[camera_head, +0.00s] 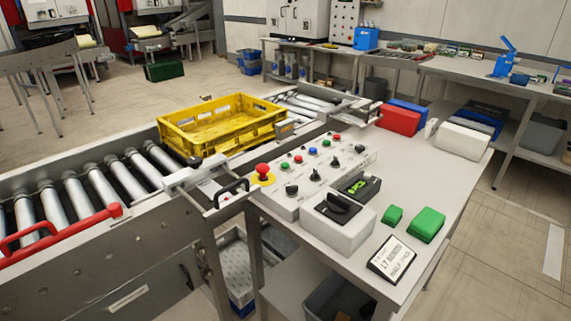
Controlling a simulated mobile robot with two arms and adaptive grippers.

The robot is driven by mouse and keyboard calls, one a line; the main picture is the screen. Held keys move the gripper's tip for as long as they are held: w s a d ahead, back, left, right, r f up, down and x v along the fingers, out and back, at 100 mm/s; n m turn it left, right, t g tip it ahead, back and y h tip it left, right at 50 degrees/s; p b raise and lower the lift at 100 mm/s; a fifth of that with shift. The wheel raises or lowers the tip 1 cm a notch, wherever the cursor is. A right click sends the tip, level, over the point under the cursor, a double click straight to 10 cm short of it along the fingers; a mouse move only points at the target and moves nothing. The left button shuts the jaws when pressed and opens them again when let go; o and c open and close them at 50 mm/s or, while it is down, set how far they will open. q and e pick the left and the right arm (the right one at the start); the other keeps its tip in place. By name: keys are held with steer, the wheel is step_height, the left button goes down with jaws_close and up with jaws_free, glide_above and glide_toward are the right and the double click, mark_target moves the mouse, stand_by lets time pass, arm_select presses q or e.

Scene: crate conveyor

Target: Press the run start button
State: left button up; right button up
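A light grey control panel (307,184) stands on the table beside the conveyor. It carries a green button (285,165), a red button (298,158), two blue buttons (312,151) and another red button (337,137) in a slanting row. Several black knobs (315,175) sit in front of that row. A red mushroom button (263,170) on a yellow base is at the panel's left end. Labels are too small to read, so I cannot tell which button is run start. Neither of my grippers shows in the head view.
A yellow crate (232,140) sits on the roller conveyor (85,198). A grey box with a black rotary handle (338,218), green blocks (426,225) and a sign (392,259) stand on the table nearby. Red (398,119) and white boxes (462,140) stand farther back. The table's right middle is clear.

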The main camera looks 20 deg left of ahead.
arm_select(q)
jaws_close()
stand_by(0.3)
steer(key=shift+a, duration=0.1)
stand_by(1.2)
